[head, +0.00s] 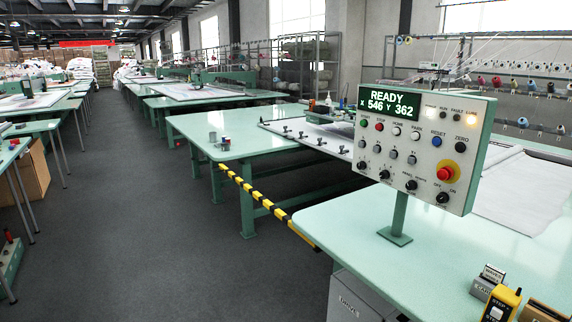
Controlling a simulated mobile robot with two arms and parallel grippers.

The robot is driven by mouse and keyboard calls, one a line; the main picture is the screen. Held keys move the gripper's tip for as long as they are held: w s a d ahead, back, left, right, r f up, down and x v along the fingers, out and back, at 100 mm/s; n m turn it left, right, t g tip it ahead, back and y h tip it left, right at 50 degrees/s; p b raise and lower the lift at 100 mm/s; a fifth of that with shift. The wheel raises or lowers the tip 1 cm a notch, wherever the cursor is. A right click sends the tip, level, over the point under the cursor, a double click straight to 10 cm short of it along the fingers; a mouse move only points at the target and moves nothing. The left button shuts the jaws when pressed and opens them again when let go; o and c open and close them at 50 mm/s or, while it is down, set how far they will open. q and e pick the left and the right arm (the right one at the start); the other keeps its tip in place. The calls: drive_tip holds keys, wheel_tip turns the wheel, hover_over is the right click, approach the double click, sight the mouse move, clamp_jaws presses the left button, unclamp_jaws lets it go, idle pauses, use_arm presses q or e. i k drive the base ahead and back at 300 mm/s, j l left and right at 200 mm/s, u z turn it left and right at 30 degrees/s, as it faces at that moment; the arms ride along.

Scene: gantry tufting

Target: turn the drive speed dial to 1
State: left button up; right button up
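A white control panel (424,136) with a green edge stands on a post on the pale green table at the right. Its display (388,103) reads READY, X 546 Y 362. Black knobs line its lower part: one at the left (362,165), one beside it (384,174), one in the middle (411,184) and an OFF/ON switch (442,197). Their small labels and pointer settings are too small to read, so I cannot tell which is the drive speed dial. A grey cabinet (352,300) marked DRIVE is partly visible under the table. Neither gripper is in view.
A red emergency button (446,172) sits on the panel. A yellow pendant (501,304) and small boxes (487,282) lie at the table's front right. A yellow-black barrier (262,203) runs beside the table. The grey floor (170,250) at left is open.

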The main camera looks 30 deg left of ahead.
sight(362, 164)
drive_tip(key=u, duration=0.5)
drive_tip(key=z, duration=0.35)
drive_tip(key=i+j+z, duration=0.35)
drive_tip(key=j+z, duration=0.15)
drive_tip(key=j, duration=0.15)
drive_tip(key=i+j+z, duration=0.25)
drive_tip(key=k+j, duration=0.1)
